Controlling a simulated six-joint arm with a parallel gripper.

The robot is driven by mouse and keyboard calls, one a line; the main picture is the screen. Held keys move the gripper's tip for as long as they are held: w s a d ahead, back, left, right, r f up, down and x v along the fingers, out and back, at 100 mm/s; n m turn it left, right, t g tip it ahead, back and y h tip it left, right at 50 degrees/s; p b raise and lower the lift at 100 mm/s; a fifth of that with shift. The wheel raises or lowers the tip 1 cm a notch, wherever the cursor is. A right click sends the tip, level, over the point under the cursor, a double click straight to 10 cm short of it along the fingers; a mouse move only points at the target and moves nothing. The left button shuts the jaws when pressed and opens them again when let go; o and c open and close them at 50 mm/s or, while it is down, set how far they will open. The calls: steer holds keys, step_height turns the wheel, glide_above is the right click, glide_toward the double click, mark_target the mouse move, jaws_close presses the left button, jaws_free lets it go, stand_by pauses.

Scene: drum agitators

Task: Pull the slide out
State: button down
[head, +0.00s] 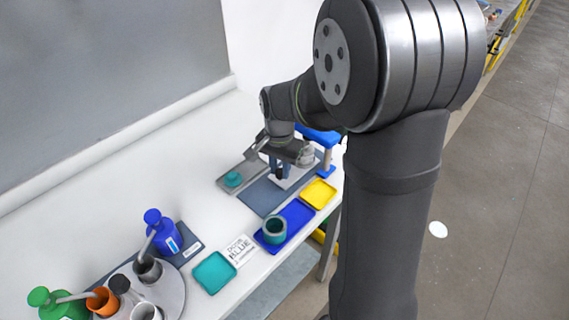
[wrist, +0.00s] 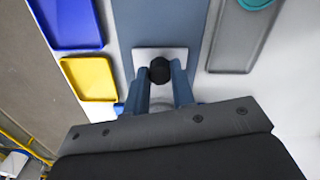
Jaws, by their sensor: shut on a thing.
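The slide seems to be a light grey plate (wrist: 178,54) with a round black knob (wrist: 159,68), lying on a slate-blue track (wrist: 160,20). The track (head: 258,197) also shows in the head view, running toward the front left from under my gripper (head: 281,175). In the wrist view, the two blue-grey fingers of my gripper (wrist: 160,82) are shut on the black knob, one on each side. The plate's near part is hidden by the fingers. A blue bridge-like stand (head: 322,136) rises at the track's far end, partly behind my arm.
A grey tray (head: 226,184) with a teal knobbed piece (head: 233,179) lies left of the track. A yellow tray (head: 318,193) and a blue tray (head: 296,213) holding a teal cup (head: 274,229) lie right. A teal tray (head: 214,272), label card (head: 239,250) and bottles stand nearer.

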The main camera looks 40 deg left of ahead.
steer(key=s, duration=0.9)
steer(key=shift+s, duration=0.25)
steer(key=c, duration=1.3)
jaws_free()
steer(key=shift+s, duration=0.15)
steer(key=shift+o, duration=0.5)
steer(key=shift+r, duration=0.15)
steer(key=shift+r, duration=0.3)
step_height(320, 180, up, 17)
steer(key=shift+f, duration=0.2)
